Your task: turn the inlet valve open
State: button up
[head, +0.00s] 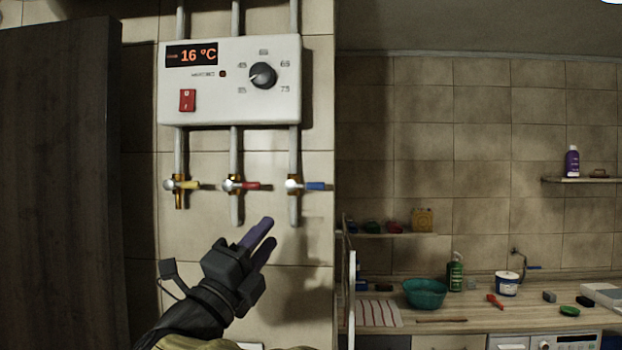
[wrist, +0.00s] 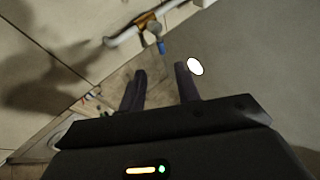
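Three valves sit on vertical pipes under the white heater box (head: 230,112). The yellow-handled valve (head: 188,185) is at left, the red-handled valve (head: 247,185) in the middle, the blue-handled valve (head: 313,186) at right. All three levers point right, across their pipes. No label shows which is the inlet. My gripper (head: 268,232) is below the valves, between the middle and right pipes in the picture, touching none. Its fingers are apart and empty. In the wrist view, a blue handle (wrist: 161,47) shows beyond the open fingers (wrist: 160,82).
The heater has a display reading 16 °C (head: 197,55), a dial (head: 263,75) and a red switch (head: 187,100). A dark panel (head: 60,180) stands at left. A counter (head: 470,318) with a teal bowl (head: 425,293) and bottles is at right.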

aim_at(305, 186)
jog(key=shift+w, duration=0.1)
jog(key=p+x, duration=0.9)
jog(key=x, duration=0.7)
jog(key=shift+w+d+r+p, duration=0.25)
jog(key=shift+w+r+p, duration=0.05)
jog(key=shift+w+p, duration=0.3)
jog(key=shift+c, duration=0.2)
grip_shut()
